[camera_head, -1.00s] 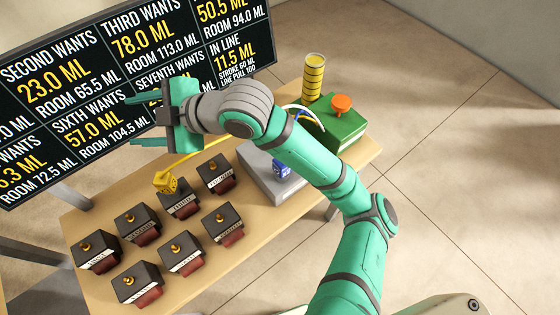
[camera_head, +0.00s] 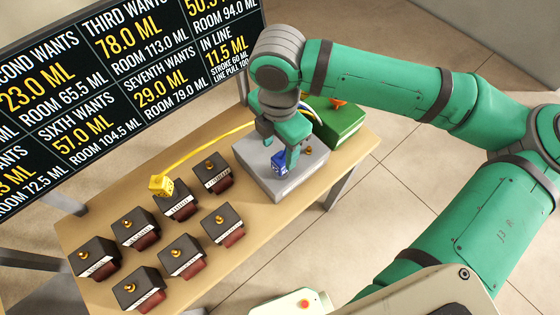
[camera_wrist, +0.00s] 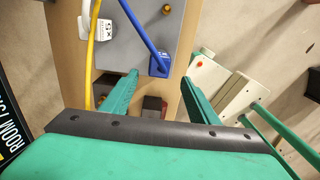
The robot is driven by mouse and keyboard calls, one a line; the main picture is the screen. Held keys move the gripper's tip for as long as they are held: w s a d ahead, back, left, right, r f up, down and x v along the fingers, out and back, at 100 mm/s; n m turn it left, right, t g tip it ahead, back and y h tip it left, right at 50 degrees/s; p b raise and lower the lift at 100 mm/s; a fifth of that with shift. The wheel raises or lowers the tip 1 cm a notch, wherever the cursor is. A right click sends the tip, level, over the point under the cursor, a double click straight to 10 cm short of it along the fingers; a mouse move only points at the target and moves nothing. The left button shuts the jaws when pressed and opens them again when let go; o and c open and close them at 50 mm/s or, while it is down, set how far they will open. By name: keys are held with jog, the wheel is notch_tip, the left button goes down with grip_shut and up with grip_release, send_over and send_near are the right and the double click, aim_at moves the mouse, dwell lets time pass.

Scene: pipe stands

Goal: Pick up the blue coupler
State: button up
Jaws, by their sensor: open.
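The blue coupler (camera_head: 280,162) is a small blue block with white marks, on the grey block (camera_head: 256,161) at the table's right part. In the wrist view the blue coupler (camera_wrist: 159,66) has a blue hose running up from it and lies beyond the fingertips, between their lines. My gripper (camera_head: 281,155) is open and points down above the grey block, with its fingers close to the coupler. In the wrist view my gripper (camera_wrist: 158,78) has its fingers apart with nothing between them. I cannot tell whether a finger touches the coupler.
A yellow coupler (camera_head: 161,185) on a yellow hose sits at one of several dark boxes (camera_head: 137,228) with brass fittings. A green box (camera_head: 338,121) with an orange button stands behind the grey block. A black display board (camera_head: 130,75) stands behind.

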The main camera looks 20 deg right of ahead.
aim_at(280, 160)
notch_tip(280, 160, down, 5)
jog(key=shift+w+d+f, duration=0.15)
jog(key=shift+d+f, duration=0.05)
jog(key=shift+f, duration=1.15)
jog(key=shift+w+d+f, duration=0.1)
jog(key=shift+d+f, duration=0.05)
jog(key=shift+f, duration=1.15)
jog(key=c, duration=1.1)
